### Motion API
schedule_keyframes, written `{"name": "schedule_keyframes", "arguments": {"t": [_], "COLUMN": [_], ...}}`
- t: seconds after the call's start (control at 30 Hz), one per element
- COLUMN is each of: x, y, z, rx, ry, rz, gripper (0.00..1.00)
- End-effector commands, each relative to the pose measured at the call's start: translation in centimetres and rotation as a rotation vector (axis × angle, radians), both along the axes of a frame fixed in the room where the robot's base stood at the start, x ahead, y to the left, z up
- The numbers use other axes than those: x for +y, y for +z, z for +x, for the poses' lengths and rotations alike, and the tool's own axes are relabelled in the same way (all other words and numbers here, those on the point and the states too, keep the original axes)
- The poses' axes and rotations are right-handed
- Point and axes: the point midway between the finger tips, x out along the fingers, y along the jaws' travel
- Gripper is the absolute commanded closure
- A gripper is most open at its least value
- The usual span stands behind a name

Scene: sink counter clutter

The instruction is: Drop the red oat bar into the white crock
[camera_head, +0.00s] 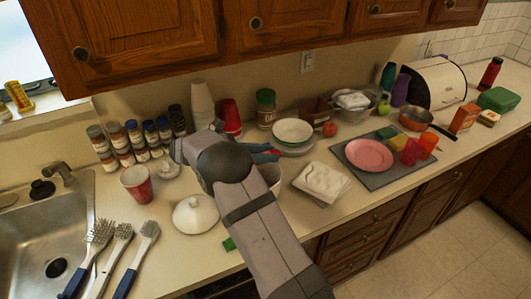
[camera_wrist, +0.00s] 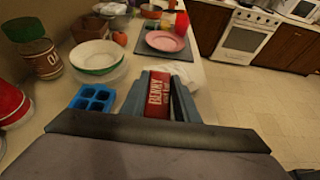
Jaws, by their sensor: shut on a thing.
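The red oat bar (camera_wrist: 158,97), with BERRY lettering, is upright between the fingers of my gripper (camera_wrist: 160,103) in the wrist view. My gripper is shut on it and holds it above the counter. In the head view, my arm hides most of the gripper. The white crock (camera_head: 275,184) is partly hidden behind my arm in the head view; only its right side shows. I cannot make out the crock in the wrist view, so the bar's exact place over or beside it is unclear. A white lid with a knob (camera_head: 195,215) lies on the counter left of my arm.
A blue ice tray (camera_wrist: 92,98) and a green-rimmed bowl (camera_wrist: 96,56) are left of the bar in the wrist view. A folded white cloth (camera_head: 322,182) lies right of the crock, before a grey mat with a pink plate (camera_head: 369,154). Cups, jars and brushes crowd the left.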

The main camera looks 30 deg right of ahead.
Motion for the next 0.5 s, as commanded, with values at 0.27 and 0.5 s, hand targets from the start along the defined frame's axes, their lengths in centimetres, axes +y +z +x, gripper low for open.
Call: {"name": "schedule_keyframes", "arguments": {"t": [0.27,0.5], "x": [0.0,0.0], "y": [0.03,0.02], "z": [0.0,0.0], "rx": [0.0,0.0], "ry": [0.0,0.0], "rz": [0.0,0.0], "gripper": [0.61,0.51]}}
